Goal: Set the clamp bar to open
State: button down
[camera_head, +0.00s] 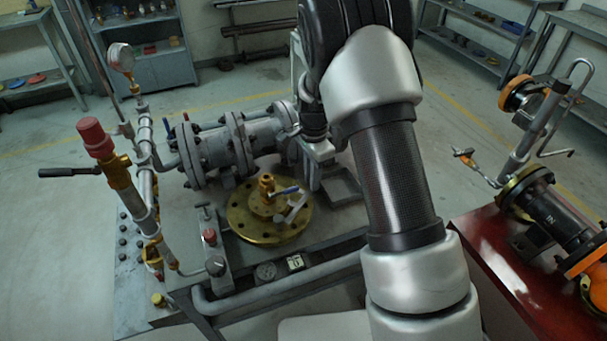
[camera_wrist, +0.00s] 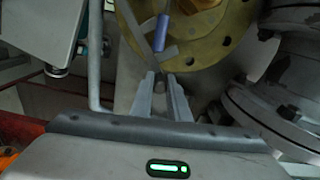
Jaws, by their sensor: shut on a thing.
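My gripper (camera_wrist: 160,84) shows at the middle of the wrist view, its two grey fingers close together on the end of a thin grey bar, which looks like the clamp bar (camera_wrist: 143,35). The bar runs up and left from the fingertips, with a short crosspiece near its lower end. A blue-handled lever (camera_wrist: 160,33) lies just beyond the fingertips, in front of a round brass flange (camera_wrist: 205,45). In the head view, the brass flange (camera_head: 247,228) lies flat on the bench with the blue lever (camera_head: 285,190) and a pale grey bar (camera_head: 296,208) on top. The fingertips are unclear there.
A grey flanged pipe (camera_head: 232,143) stands behind the brass flange. A vertical pipe with a red cap (camera_head: 93,136) and a pressure gauge (camera_head: 121,57) rise at the left. A red bench (camera_head: 500,260) is at the right.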

jog(key=shift+s+d+m, duration=0.45)
jog(key=shift+s+m, duration=0.05)
jog(key=shift+m, duration=0.1)
jog(key=c, duration=1.7)
grip_release()
notch_tip(320, 180, up, 18)
jog(key=shift+f, duration=0.25)
